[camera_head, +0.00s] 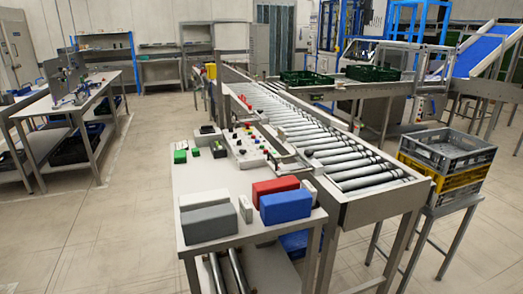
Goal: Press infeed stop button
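A light control panel (246,159) with several small coloured buttons lies on the table beside the roller conveyor, near the middle of the view. Red, black and other coloured buttons show on it, but they are too small to read labels. I cannot tell which one is the infeed stop button. Neither of my grippers is in view.
Red (275,187), blue (286,206) and grey (209,223) blocks stand on the table's near part. Stacked crates (447,165) stand right. The left floor is clear.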

